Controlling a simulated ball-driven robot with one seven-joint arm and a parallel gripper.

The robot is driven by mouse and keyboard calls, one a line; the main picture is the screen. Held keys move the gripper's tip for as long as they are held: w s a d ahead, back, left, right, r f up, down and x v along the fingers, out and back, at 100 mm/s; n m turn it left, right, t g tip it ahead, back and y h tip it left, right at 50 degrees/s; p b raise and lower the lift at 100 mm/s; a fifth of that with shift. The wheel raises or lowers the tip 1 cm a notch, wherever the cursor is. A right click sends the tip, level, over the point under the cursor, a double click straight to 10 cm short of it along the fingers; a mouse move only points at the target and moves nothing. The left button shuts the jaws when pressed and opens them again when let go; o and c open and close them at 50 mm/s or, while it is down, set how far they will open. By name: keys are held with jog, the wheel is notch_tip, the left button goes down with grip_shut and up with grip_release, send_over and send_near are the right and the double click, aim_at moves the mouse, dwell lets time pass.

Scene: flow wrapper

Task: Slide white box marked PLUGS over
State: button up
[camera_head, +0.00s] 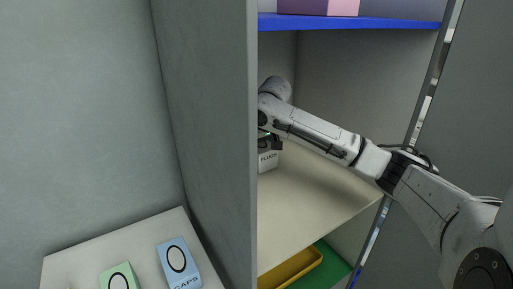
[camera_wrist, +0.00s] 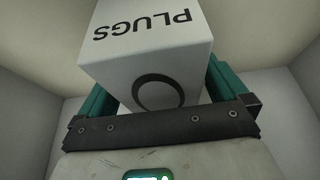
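The white box marked PLUGS (camera_head: 267,161) stands on the middle shelf of the cabinet, partly hidden by the cabinet's left wall and by my gripper (camera_head: 272,142). In the wrist view the box (camera_wrist: 150,55) fills the upper middle, with its PLUGS lettering upside down and a dark ring below it. My gripper's two green fingers (camera_wrist: 165,92) are wide apart, one on each side of the box. The box lies between them, slightly turned. I cannot tell whether both fingers press on it.
The cabinet's left side wall (camera_head: 205,110) stands close to my gripper. A blue shelf (camera_head: 350,22) with a purple and pink box is above. A yellow tray (camera_head: 290,270) is below. The middle shelf (camera_head: 315,190) is bare to the right. Green and blue boxes (camera_head: 178,262) lie on a surface outside.

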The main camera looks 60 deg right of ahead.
jog(key=v, duration=1)
jog(key=shift+s+a+r, duration=0.15)
jog(key=shift+r, duration=0.2)
jog(key=shift+s+f, duration=0.1)
dwell(0.3)
